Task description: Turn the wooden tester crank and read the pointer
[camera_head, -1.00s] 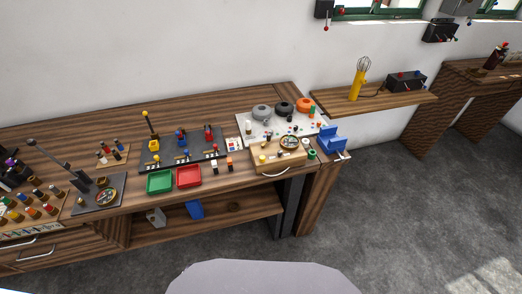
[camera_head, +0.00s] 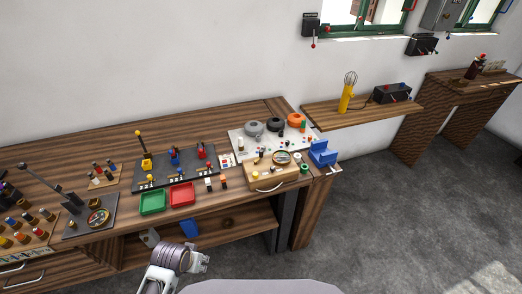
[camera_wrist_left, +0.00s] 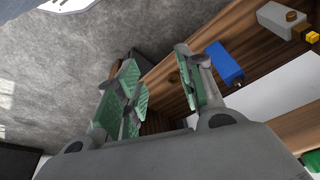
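The wooden tester (camera_head: 270,177) is a light wooden box at the right end of the bench. A round dial (camera_head: 282,157) and small knobs sit on its top, and a pale curved handle shows along its front. I cannot make out the crank or the pointer's reading at this size. My left gripper (camera_head: 206,261) is low in front of the bench, left of the tester and apart from it. In the left wrist view its green-padded fingers (camera_wrist_left: 157,88) are spread with nothing between them. My right gripper is not in view.
A blue vise (camera_head: 322,152) stands right of the tester. Green (camera_head: 152,202) and red (camera_head: 182,194) trays lie to its left. A white board (camera_head: 243,140) with coils is behind it. The lower shelf holds a blue block (camera_head: 189,228). The floor at right is clear.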

